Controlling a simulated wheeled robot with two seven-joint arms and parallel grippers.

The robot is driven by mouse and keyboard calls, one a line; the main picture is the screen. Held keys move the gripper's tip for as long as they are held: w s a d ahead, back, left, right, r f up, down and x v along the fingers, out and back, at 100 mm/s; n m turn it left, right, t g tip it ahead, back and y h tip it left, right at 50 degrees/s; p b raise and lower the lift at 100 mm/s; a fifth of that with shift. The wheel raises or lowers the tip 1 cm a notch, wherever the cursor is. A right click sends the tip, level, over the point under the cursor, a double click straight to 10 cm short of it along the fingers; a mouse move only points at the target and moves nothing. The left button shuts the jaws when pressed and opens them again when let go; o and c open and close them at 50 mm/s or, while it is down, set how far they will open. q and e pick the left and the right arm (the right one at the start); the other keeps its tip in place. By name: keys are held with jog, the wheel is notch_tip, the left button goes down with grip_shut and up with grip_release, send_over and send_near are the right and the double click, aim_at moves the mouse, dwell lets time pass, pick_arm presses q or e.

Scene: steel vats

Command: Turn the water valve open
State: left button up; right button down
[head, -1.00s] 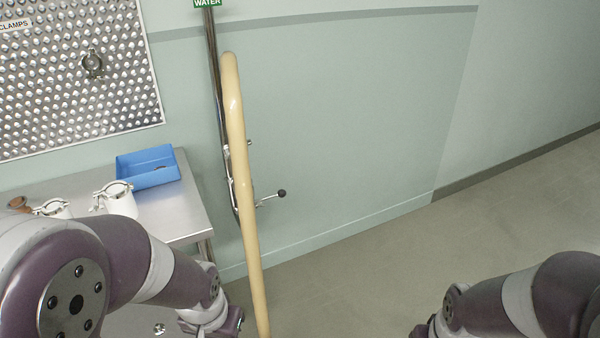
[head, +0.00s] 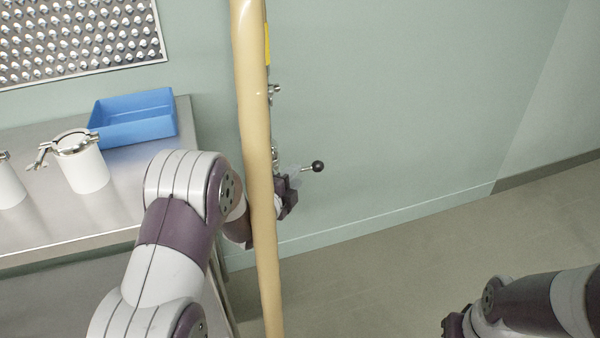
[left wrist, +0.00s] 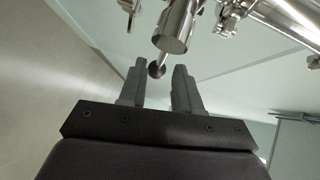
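The water valve's lever ends in a black ball knob (head: 318,166) and sticks out to the right from behind the hose in the head view. My left gripper (head: 290,190) is just below and left of the knob, partly hidden by the hose. In the left wrist view my left gripper (left wrist: 160,84) is open, and the black knob (left wrist: 155,69) shows in line with the gap between its fingertips. I see no clear contact. The steel pipe's open end (left wrist: 174,32) is just above the fingers. My right gripper (head: 455,324) is low at the right, its fingers unclear.
A thick cream hose (head: 255,120) hangs in front of the pipe and my left wrist. A steel table (head: 60,225) at left holds a blue bin (head: 133,128) and white clamped vessels (head: 84,170). Floor and wall to the right are clear.

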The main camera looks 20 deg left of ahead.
pick_arm(q)
jog(key=shift+x, duration=2.3)
grip_shut()
jog(key=shift+b, duration=0.3)
